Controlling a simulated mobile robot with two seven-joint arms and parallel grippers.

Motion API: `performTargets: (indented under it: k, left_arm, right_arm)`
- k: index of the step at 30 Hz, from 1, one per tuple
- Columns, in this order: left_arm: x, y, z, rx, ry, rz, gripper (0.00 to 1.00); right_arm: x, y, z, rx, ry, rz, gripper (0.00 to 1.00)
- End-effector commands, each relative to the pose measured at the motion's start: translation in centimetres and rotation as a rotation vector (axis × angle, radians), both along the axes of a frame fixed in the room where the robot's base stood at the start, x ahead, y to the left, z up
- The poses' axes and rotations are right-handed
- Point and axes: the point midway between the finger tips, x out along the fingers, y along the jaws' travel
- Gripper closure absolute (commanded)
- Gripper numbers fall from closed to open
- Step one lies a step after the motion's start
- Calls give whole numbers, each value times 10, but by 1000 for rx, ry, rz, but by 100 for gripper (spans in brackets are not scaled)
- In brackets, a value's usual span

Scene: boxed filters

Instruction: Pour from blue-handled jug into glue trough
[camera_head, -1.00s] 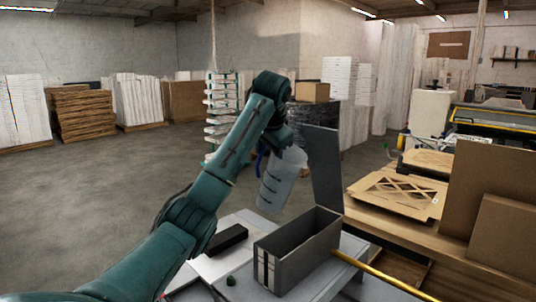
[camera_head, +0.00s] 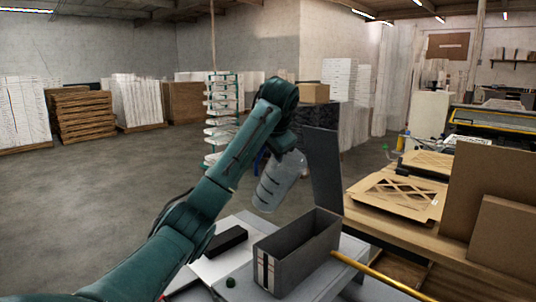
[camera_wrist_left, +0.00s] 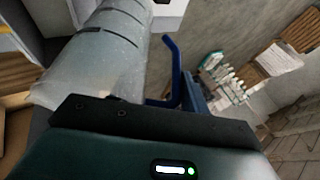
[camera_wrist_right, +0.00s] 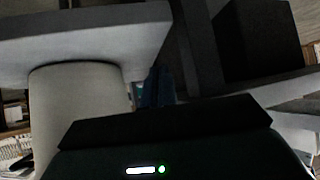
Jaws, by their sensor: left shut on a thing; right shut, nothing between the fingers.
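The translucent jug (camera_head: 279,184) hangs tilted in the air, above and behind the left part of the grey glue trough (camera_head: 297,252). The trough is a long, open-topped box on the grey table, with dark stripes on its near end. My left gripper (camera_head: 290,140) is shut on the jug, mostly hidden behind my wrist. The left wrist view shows the jug's marked clear wall (camera_wrist_left: 95,60) and its blue handle (camera_wrist_left: 178,75) close to the gripper. No stream of liquid shows. My right gripper (camera_wrist_right: 165,120) is shut and empty, low near grey structures, outside the head view.
A dark upright panel (camera_head: 322,170) stands just behind the trough. A yellow rod (camera_head: 380,275) runs off to the right. A wooden bench (camera_head: 410,205) with cardboard stands right.

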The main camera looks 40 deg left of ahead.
Motion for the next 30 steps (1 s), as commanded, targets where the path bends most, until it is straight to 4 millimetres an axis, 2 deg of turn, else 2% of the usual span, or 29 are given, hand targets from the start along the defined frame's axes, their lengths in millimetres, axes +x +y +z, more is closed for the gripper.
performTargets:
  k: [6,17,30]
  left_arm:
    - [0,-2,2,76,-10,-1,100]
    - [0,-2,2,88,-10,1,100]
    - [0,-5,1,179,-17,1,100]
  right_arm:
    - [0,0,0,0,0,0,100]
    - [0,0,0,0,0,0,100]
    - [0,0,0,0,0,0,100]
